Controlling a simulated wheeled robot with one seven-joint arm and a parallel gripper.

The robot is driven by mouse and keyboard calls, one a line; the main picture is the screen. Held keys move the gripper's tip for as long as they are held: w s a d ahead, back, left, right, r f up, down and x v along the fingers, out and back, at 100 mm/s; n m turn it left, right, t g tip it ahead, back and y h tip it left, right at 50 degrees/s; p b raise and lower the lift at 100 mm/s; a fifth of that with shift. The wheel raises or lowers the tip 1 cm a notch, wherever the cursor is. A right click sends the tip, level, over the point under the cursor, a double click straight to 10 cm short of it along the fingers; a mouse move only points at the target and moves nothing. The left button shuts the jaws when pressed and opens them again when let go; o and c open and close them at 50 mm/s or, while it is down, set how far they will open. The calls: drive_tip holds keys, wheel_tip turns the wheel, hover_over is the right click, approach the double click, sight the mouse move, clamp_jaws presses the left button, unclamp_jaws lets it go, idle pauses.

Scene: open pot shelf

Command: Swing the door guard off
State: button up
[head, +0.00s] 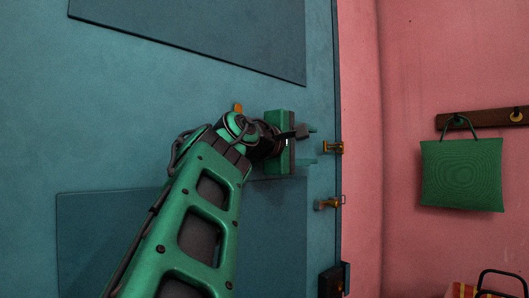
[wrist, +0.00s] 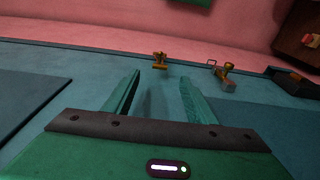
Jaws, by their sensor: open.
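The teal door (head: 150,110) fills the left of the head view. Two brass fittings sit at its right edge: an upper one (head: 333,147) and a lower one with a thin loop (head: 329,203). I cannot tell which part is the guard's swinging piece. In the wrist view the upper fitting (wrist: 160,60) stands just beyond the gap between my fingers, and the looped one (wrist: 227,69) is to the right. My gripper (head: 311,146) is open and empty, left of the upper fitting and apart from it. It also shows in the wrist view (wrist: 160,77).
A dark box-like fitting (head: 333,281) is lower on the door edge. The pink wall (head: 410,70) is to the right, with a green bag (head: 462,174) hanging from a wooden hook rail (head: 482,118). A striped item (head: 462,290) is at bottom right.

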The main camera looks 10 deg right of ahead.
sight(324, 147)
drive_tip(key=shift+x, duration=3.15)
drive_tip(key=shift+s, duration=0.1)
drive_tip(key=shift+d+f, duration=0.1)
clamp_jaws()
